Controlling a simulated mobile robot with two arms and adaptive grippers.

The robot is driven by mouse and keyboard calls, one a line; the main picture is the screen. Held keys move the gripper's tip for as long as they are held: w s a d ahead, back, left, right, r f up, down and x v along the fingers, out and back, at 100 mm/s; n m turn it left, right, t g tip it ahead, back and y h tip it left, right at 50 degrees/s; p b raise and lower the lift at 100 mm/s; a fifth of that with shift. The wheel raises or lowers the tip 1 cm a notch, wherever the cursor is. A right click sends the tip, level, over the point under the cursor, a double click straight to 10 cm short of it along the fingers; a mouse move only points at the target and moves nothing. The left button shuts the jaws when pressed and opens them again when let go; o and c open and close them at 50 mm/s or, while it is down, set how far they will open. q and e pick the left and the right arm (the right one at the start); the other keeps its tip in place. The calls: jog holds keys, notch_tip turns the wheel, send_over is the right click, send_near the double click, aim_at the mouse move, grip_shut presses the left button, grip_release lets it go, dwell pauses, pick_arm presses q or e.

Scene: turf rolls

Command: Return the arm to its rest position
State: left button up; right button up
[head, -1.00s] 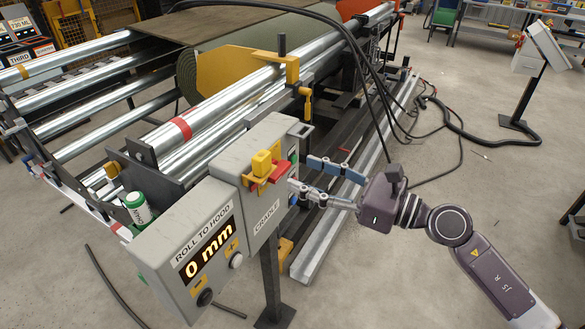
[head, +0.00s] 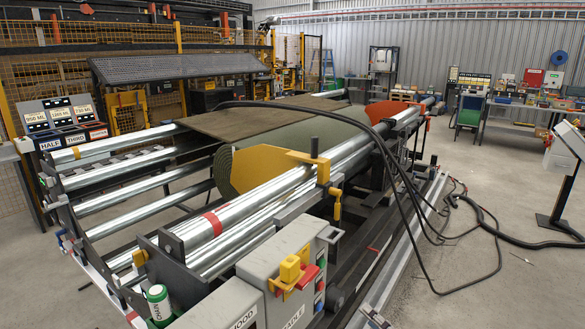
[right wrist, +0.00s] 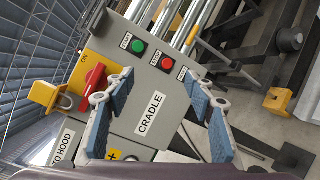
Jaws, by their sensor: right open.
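My right gripper (right wrist: 158,92) is open and empty in the right wrist view. Its blue-padded fingers are spread in front of the grey box labelled CRADLE (right wrist: 150,112). The red switch handle (right wrist: 94,78) on its yellow plate is beside the left finger. A yellow padlock (right wrist: 45,94) hangs left of the handle. In the head view only a small part of the right gripper (head: 372,317) shows at the bottom edge, right of the CRADLE box (head: 272,262) and apart from the red handle (head: 308,276). The rest of that arm is below the picture. My left gripper is not in view.
The roller machine (head: 205,232) with its green turf roll (head: 222,172) fills the middle. Black cables (head: 400,190) arch down its right side. A long metal rail (head: 405,240) runs along the floor. Open floor (head: 500,275) lies to the right, before a post-mounted panel (head: 565,150).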

jog(key=s+d+f+m+h, duration=0.2)
jog(key=f+m, duration=0.1)
jog(key=f, duration=0.4)
jog(key=s+d+f+m+g+h, duration=0.1)
jog(key=d+f+m+h, duration=0.1)
jog(key=f+m, duration=0.3)
jog(key=s+d+f+m+h, duration=0.1)
jog(key=s+d+f+m, duration=0.1)
jog(key=f, duration=0.6)
jog(key=s+d+f+m+g+h, duration=0.1)
jog(key=s+f+m+g, duration=0.15)
jog(key=s+f, duration=0.4)
jog(key=s+d+f+m+g+h, duration=0.15)
jog(key=s+f+m, duration=0.25)
jog(key=f, duration=0.5)
jog(key=s+a+f+m+g, duration=0.1)
jog(key=s+f+m+g, duration=0.2)
jog(key=s, duration=0.9)
jog(key=s+a+f+m+g+h, duration=0.1)
jog(key=s+a+f+m+g, duration=0.1)
jog(key=s+f, duration=0.7)
jog(key=s+a+f+m+g, duration=0.2)
jog(key=s+f+m+g, duration=0.2)
jog(key=s, duration=1.3)
notch_tip(320, 180, down, 3)
jog(key=shift+r+m, duration=0.15)
jog(key=shift+m, duration=0.7)
jog(key=shift+a, duration=0.1)
jog(key=shift+c, duration=0.6)
